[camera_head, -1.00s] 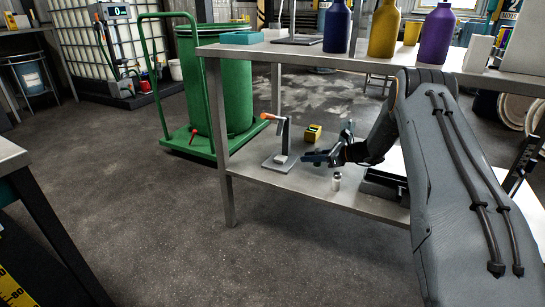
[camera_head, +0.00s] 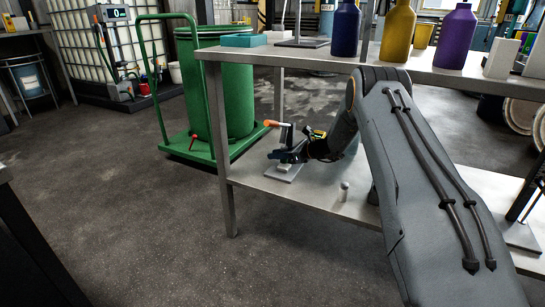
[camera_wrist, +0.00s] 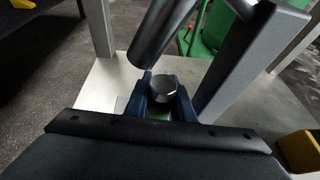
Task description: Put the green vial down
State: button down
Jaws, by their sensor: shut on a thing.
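In the wrist view, the green vial (camera_wrist: 160,114) shows as a silver-grey cap (camera_wrist: 163,88) with a bit of green below it. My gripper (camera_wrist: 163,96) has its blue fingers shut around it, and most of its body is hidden. In the head view my gripper (camera_head: 284,157) is over the base plate of a small lever press (camera_head: 284,174), on the lower shelf (camera_head: 310,190). The vial itself cannot be made out there. I cannot tell whether its bottom touches the plate.
The press post (camera_wrist: 238,65) and a grey cylinder (camera_wrist: 160,35) stand close to the cap. A small pale vial (camera_head: 344,190) stands on the shelf, right of the press. A yellow box (camera_wrist: 302,152) lies close by. The upper shelf (camera_head: 390,63) with bottles is overhead.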

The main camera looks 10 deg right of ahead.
jog(key=shift+w+a+f+b, duration=0.2)
jog(key=shift+f+b, duration=0.1)
jog(key=shift+f, duration=0.4)
jog(key=shift+s+d, duration=0.1)
jog(key=shift+f, duration=0.2)
jog(key=c, duration=1.8)
grip_release()
jog(key=shift+r, duration=0.15)
